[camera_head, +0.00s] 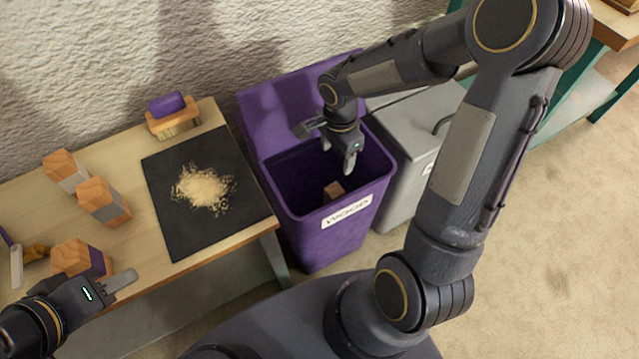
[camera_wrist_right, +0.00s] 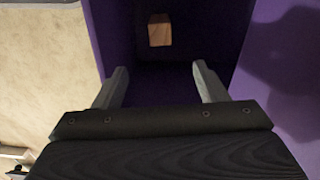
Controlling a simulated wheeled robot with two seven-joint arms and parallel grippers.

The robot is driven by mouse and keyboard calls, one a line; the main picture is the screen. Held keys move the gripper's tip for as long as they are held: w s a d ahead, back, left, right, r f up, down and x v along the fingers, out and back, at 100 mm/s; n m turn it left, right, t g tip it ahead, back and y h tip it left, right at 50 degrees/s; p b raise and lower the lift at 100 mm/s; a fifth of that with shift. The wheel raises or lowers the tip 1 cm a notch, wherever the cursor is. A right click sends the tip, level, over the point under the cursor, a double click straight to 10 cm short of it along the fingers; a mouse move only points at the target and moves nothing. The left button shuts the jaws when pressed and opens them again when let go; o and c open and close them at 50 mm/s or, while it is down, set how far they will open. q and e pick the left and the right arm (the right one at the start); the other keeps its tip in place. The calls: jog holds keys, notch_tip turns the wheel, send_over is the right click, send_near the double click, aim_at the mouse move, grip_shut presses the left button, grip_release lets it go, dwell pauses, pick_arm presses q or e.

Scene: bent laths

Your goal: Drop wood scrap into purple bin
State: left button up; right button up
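The purple bin (camera_head: 338,240), with a "WOOD" label on its front, stands open beside the table. A small wood scrap (camera_head: 334,190) is inside the bin; in the right wrist view the scrap (camera_wrist_right: 160,30) lies deep in the dark interior, apart from the fingers. My right gripper (camera_head: 328,148) is over the bin's opening, fingers pointing down. In the right wrist view its two fingers (camera_wrist_right: 160,88) are spread with nothing between them. My left gripper (camera_head: 108,282) is at the table's front left edge, beside a wood block; its finger opening is unclear.
The table (camera_head: 140,147) holds a dark mat (camera_head: 185,238) with sawdust (camera_head: 203,188), several wood blocks (camera_head: 103,200) and a purple-topped brush (camera_head: 170,112). A grey bin (camera_head: 405,208) stands right of the purple bin. Floor at right is clear.

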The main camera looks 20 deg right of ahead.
notch_tip(320, 180, up, 8)
jog(key=p, duration=0.2)
dwell(0.4)
jog(key=shift+f, duration=0.1)
jog(key=s+a+r+n+t+y, duration=0.25)
jog(key=s+r+n, duration=0.25)
jog(key=s+n, duration=0.25)
jog(key=s+a+r+n+t+y, duration=0.1)
jog(key=s+r+n+t, duration=0.25)
jog(key=s+n, duration=0.4)
notch_tip(320, 180, up, 21)
jog(key=s+p, duration=0.2)
jog(key=p, duration=1.8)
jog(key=shift+a+m, duration=0.25)
jog(key=shift+m, duration=0.05)
